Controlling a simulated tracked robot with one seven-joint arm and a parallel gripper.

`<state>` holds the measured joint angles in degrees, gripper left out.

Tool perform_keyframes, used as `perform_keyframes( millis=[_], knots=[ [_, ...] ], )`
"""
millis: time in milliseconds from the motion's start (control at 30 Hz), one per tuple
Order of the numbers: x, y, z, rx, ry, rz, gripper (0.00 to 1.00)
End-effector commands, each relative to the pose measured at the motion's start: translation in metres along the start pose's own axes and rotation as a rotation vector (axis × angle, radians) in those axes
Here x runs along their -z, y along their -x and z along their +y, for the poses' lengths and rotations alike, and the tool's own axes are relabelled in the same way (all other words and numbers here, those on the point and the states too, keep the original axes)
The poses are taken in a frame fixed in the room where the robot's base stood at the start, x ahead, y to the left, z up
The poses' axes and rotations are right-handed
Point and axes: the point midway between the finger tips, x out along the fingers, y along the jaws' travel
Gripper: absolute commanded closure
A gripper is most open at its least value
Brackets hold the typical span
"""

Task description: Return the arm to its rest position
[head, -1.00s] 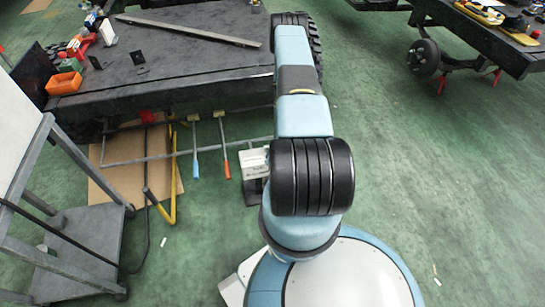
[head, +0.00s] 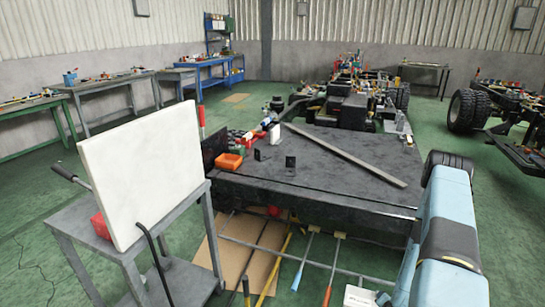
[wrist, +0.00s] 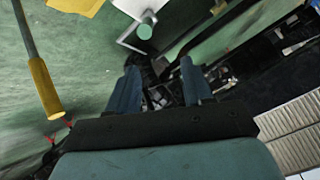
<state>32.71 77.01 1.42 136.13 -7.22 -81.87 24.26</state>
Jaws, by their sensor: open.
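My arm shows at the right of the head view as blue and black links, in front of the right side of a dark workbench. My gripper (wrist: 158,85) shows in the wrist view, its two blue-grey fingers apart with nothing held between them. The gripper is out of sight in the head view. Beyond the fingers, the wrist view shows green floor and dark chassis parts; how far off they are I cannot tell.
The dark flat bed (head: 310,190) carries a long metal bar (head: 345,152), an orange bin (head: 229,161) and small brackets. A grey cart (head: 180,250) with a white panel (head: 148,170) stands at the left. Long-handled tools lie below the bed. Green floor is open at left.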

Motion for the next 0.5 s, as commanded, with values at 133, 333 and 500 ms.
perform_keyframes(
  millis=[133,333,500],
  knots=[
    [0.036,-0.001,-0.029,0.008,0.055,-0.018,0.49],
    [0.078,0.004,-0.067,0.011,0.125,-0.049,0.49],
    [0.110,0.016,-0.101,0.012,0.183,-0.075,0.49]
  ],
)
